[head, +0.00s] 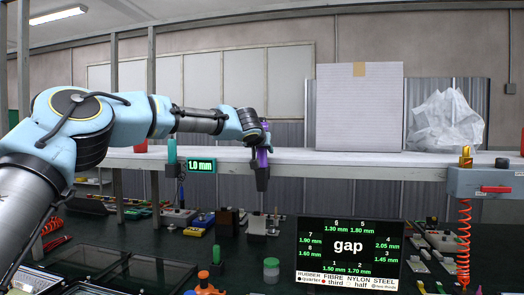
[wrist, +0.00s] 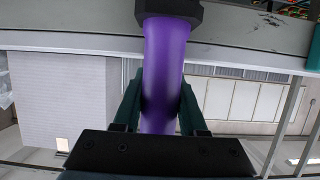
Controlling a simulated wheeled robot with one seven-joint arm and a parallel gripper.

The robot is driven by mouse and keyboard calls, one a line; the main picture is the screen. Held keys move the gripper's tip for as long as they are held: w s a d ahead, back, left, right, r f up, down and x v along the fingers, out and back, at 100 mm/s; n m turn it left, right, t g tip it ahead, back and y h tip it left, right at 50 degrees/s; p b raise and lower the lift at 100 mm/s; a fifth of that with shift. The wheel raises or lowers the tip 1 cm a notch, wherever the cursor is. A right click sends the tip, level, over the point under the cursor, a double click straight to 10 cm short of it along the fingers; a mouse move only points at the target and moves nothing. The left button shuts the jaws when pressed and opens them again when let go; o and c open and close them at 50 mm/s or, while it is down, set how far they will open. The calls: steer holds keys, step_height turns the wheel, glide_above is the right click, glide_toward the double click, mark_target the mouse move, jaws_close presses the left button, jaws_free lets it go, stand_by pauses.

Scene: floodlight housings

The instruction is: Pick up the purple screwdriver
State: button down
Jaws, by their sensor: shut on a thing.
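The purple screwdriver (head: 262,158) is upright under my gripper (head: 264,138), in front of the white shelf in the head view. Its purple handle (wrist: 165,55) fills the middle of the wrist view, with a dark collar at the top of that picture. My gripper (wrist: 160,100) is shut on the handle, with a teal finger on either side. A dark part of the screwdriver hangs below the handle. I cannot tell whether its lower end is clear of the blocks beneath.
A teal-handled tool (head: 172,152) stands to the left beside a "1.0 mm" display (head: 201,166). Below are small blocks (head: 257,224) on the dark bench. A "gap" screen (head: 348,250) stands at the front right. The white shelf (head: 350,163) runs behind, carrying a large panel (head: 359,110).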

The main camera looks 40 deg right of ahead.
steer(key=shift+r, duration=0.1)
step_height(320, 180, up, 18)
steer(key=p, duration=0.4)
steer(key=shift+p, duration=0.3)
stand_by(1.0)
